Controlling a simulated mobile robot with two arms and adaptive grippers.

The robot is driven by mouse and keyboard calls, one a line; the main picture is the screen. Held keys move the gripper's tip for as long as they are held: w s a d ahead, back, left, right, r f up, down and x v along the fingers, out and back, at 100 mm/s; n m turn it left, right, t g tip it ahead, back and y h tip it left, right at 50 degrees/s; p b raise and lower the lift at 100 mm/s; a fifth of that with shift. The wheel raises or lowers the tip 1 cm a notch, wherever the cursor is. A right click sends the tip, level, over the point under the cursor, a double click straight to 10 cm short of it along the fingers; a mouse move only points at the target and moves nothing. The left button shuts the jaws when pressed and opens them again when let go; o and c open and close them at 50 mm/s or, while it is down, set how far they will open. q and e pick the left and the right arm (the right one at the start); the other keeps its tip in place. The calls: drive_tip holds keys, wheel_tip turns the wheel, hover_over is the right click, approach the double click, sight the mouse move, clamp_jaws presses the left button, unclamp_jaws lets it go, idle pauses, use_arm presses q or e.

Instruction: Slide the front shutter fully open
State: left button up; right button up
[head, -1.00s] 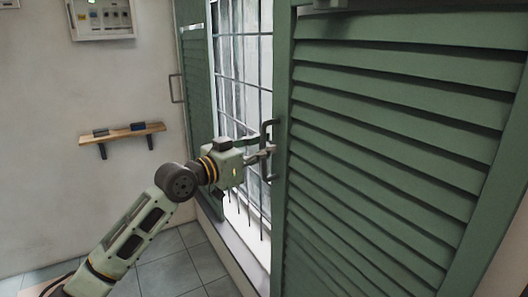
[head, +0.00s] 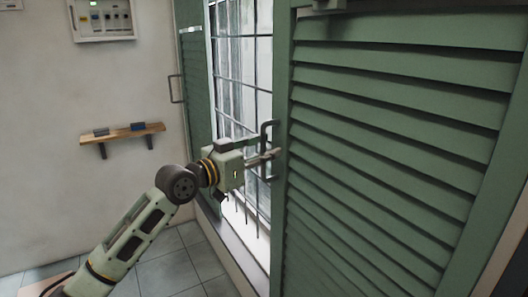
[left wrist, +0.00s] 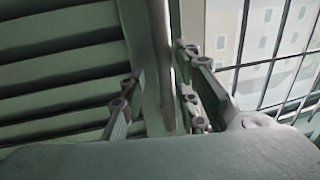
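The front shutter (head: 400,150) is a green louvred panel filling the right of the head view. Its dark bar handle (head: 264,132) stands upright near the panel's left edge. My left gripper (head: 270,157) is at this handle, reaching in from the left. In the left wrist view the shutter's slats (left wrist: 60,60) are at the left, and the handle bar (left wrist: 158,60) runs between my two fingers. The fingers are apart, with a small gap seen on each side of the bar; contact is not clear. My right gripper is not in view.
A barred window (head: 238,90) shows left of the front shutter. Behind it is another green shutter (head: 197,100) with its own handle (head: 177,88). A wooden shelf (head: 122,132) and an electrical box (head: 101,18) are on the left wall. The tiled floor (head: 165,265) looks clear.

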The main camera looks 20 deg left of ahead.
use_arm(q)
drive_tip(key=shift+a, duration=0.2)
drive_tip(key=v, duration=1.1)
drive_tip(key=shift+s, duration=0.35)
drive_tip(key=shift+r, duration=0.1)
